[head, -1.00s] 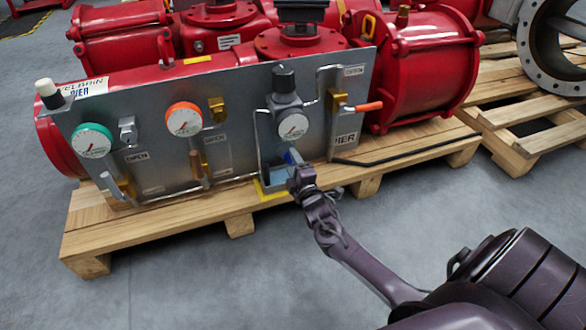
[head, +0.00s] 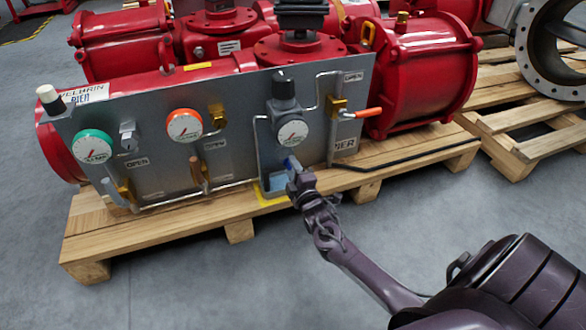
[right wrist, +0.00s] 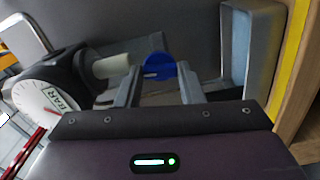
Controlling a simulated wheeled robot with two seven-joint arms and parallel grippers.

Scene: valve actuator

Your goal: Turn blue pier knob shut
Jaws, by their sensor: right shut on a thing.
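The blue knob (right wrist: 160,67) shows in the right wrist view between the fingers of my right gripper (right wrist: 162,80), which is shut on it. In the head view the knob (head: 289,164) is a small blue patch under the white-faced gauge (head: 292,133) on the grey panel (head: 240,120). My right gripper (head: 296,176) reaches it from the front right and hides part of it. The same gauge (right wrist: 40,100) is at the left of the right wrist view. My left gripper is not in view.
The panel is fixed in front of a red actuator (head: 425,70) on a wooden pallet (head: 215,215). A green-rimmed gauge (head: 92,146), an orange-rimmed gauge (head: 184,125) and an orange-handled valve (head: 368,112) are on the panel. Grey floor (head: 200,290) is clear in front.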

